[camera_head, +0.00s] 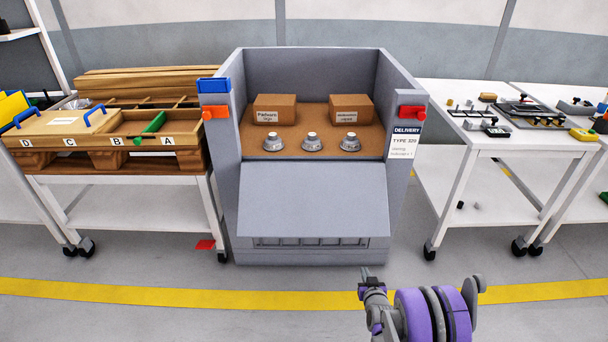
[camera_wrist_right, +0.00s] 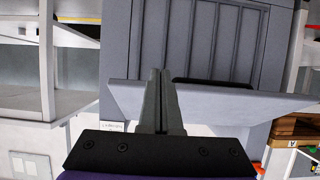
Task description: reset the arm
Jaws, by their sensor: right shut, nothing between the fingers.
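My right gripper (camera_head: 366,276) is low in front of the grey delivery box, over the floor near the yellow line. In the right wrist view its two fingers (camera_wrist_right: 160,85) are together with nothing between them. The grey delivery box (camera_head: 314,210) stands in the middle with its front flap hanging down at a slant; the flap also shows in the right wrist view (camera_wrist_right: 215,104), beyond the fingertips. My left gripper is not in either view.
In the box stand two cardboard boxes (camera_head: 274,108) (camera_head: 351,109) and three grey metal parts (camera_head: 312,141). A white cart with wooden trays (camera_head: 60,125) stands left. A white table with tools (camera_head: 455,98) stands right. Floor in front is clear.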

